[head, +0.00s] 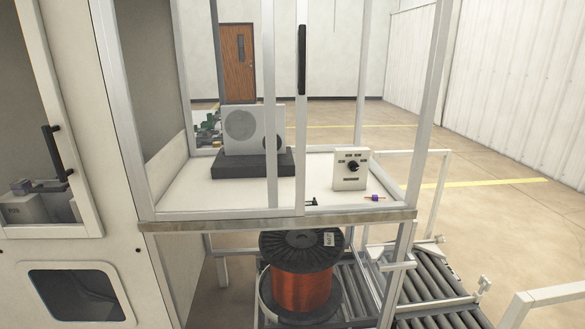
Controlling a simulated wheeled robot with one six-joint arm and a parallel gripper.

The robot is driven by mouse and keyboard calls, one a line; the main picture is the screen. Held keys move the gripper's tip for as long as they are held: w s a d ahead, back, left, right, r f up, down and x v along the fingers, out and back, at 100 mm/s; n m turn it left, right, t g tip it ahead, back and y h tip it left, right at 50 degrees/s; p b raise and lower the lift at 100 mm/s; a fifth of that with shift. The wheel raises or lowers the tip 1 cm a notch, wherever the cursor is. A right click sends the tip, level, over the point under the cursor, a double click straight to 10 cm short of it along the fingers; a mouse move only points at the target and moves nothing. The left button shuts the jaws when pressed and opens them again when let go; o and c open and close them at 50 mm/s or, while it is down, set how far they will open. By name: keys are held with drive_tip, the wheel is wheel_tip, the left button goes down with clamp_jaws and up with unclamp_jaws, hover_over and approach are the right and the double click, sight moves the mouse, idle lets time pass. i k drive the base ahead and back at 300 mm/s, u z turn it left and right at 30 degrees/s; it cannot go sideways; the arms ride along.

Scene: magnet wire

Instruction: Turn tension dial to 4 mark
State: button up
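A small beige box (342,179) stands at the right of a white bench inside a framed enclosure. A round black dial (353,166) sits on its front face. Small dark labels are set around the upper part of the dial, but they are too small to read. I cannot tell which mark the dial points to. My gripper is not in view, and nothing touches the dial.
Metal posts and a black vertical handle (302,60) stand in front of the bench (215,193). A grey machine on a dark base (230,165) is left of the box. A small purple item (375,198) lies nearby. Below are a copper wire spool (301,288) and roller conveyors (430,296).

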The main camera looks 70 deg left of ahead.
sight(353, 166)
drive_tip(key=u, duration=1.6)
drive_tip(key=i, duration=1.05)
drive_tip(key=u, duration=0.65)
